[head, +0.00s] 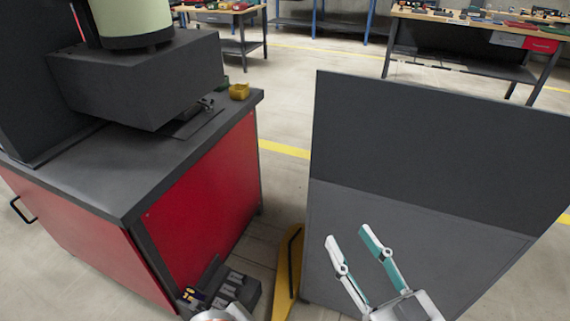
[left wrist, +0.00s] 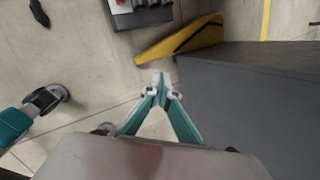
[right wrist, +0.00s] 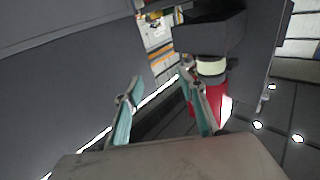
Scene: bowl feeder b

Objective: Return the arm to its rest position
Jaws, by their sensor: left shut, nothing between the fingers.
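My right gripper (head: 347,240) shows at the lower right of the head view, in front of the dark grey panel. Its two fingers stand apart with nothing between them. It also shows in the right wrist view (right wrist: 158,88), again open and empty. My left gripper (left wrist: 160,80) shows in the left wrist view with its fingertips together and nothing held. It points over the floor beside the grey surface and the yellow part. In the head view the left gripper's fingers are not visible.
A red cabinet with a dark top (head: 120,180) stands at left, carrying a dark machine block (head: 140,80) and a yellow bin (head: 239,91). The tall grey panel (head: 430,140) stands at right. A yellow part (head: 288,270) stands between them. Workbenches line the back.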

